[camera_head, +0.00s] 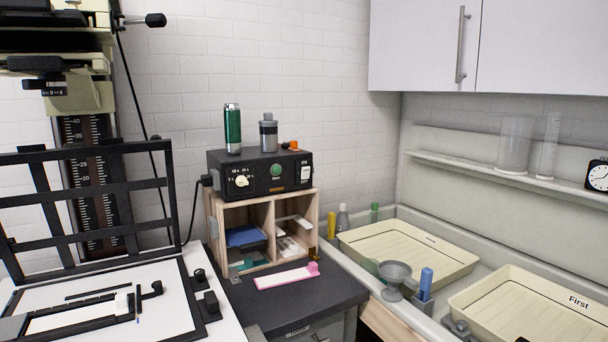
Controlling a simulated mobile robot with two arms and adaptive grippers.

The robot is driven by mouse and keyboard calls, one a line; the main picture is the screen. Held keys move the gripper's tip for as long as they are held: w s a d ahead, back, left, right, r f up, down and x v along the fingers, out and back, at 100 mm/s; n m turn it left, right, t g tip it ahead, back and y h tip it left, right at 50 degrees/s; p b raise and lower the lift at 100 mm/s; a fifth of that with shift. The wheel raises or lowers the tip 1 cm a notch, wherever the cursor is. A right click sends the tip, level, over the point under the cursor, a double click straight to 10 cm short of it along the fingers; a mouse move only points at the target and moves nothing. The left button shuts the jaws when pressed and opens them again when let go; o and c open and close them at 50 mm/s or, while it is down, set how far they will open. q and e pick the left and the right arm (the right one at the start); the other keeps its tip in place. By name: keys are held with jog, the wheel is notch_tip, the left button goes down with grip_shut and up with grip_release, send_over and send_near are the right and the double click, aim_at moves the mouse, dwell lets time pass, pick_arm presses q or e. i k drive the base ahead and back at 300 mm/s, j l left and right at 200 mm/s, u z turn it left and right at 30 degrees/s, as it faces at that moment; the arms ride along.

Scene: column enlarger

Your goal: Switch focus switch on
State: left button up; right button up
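A black timer box (222,166) sits on top of the wooden shelf unit in the middle of the head view. Its front has a white dial (241,181) on the left and a round green button (276,170) near the middle. A white rocker switch (305,174) at the right end of the front is probably the focus switch. Its label and its on or off position are too small to tell. Neither of my grippers is in view.
A green cylinder (233,131) and a grey canister (268,135) stand on the box. The wooden shelf unit (271,234) is on a dark counter (262,306) holding a pink-ended strip (286,277). The enlarger column (88,165) is left; cream trays (408,254) lie right.

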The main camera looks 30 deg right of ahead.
aim_at(305, 170)
jog(key=i+l+z, duration=0.15)
jog(key=i+l, duration=0.15)
jog(key=i+l+z, duration=0.1)
jog(key=i+l, duration=0.15)
jog(key=i, duration=0.25)
